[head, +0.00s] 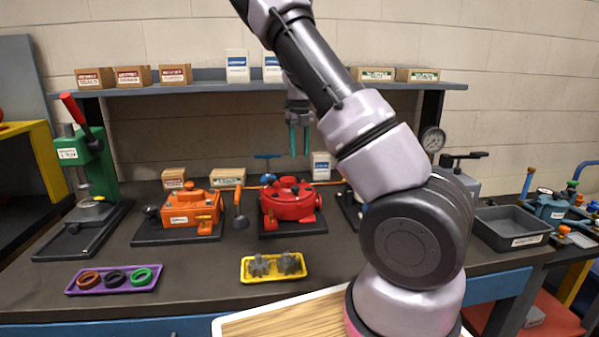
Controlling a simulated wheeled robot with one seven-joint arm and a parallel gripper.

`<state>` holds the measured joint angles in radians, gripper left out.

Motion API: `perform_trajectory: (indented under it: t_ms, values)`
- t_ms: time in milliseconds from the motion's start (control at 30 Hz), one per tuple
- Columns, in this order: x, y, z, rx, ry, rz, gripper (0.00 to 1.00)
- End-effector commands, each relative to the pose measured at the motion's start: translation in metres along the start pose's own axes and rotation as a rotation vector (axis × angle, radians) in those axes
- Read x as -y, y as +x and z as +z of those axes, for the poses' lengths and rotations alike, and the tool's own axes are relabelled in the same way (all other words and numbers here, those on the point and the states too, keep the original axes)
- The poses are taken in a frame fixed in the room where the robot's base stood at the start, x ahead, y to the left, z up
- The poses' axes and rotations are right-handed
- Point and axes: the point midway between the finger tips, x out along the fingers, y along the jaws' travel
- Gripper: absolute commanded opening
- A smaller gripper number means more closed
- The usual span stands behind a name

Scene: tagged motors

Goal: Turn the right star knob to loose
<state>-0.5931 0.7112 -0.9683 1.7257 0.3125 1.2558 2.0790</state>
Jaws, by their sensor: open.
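A red motor housing (290,209) sits on a black base plate on the bench, left of my arm.
An orange motor (192,209) and a green press (86,160) stand left. A purple tray (115,291) with rings and a yellow tray (274,278) with grey gears lie in front. A shelf (205,86) with boxes runs behind; a grey bin (512,238) stands right.

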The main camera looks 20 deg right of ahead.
Motion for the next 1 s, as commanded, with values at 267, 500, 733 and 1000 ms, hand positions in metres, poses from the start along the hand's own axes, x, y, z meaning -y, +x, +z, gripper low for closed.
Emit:
perform_trajectory:
  t_ms: [267, 500, 733, 1000]
  values:
    - [0.001, 0.053, -0.001, -0.003, -0.002, -0.001, 0.47]
    - [0.0, 0.076, 0.0, -0.001, -0.002, 0.0, 0.47]
    - [0.0, 0.078, 0.0, 0.0, -0.003, 0.0, 0.47]
    - [0.0, 0.078, 0.0, 0.0, -0.003, 0.0, 0.0]
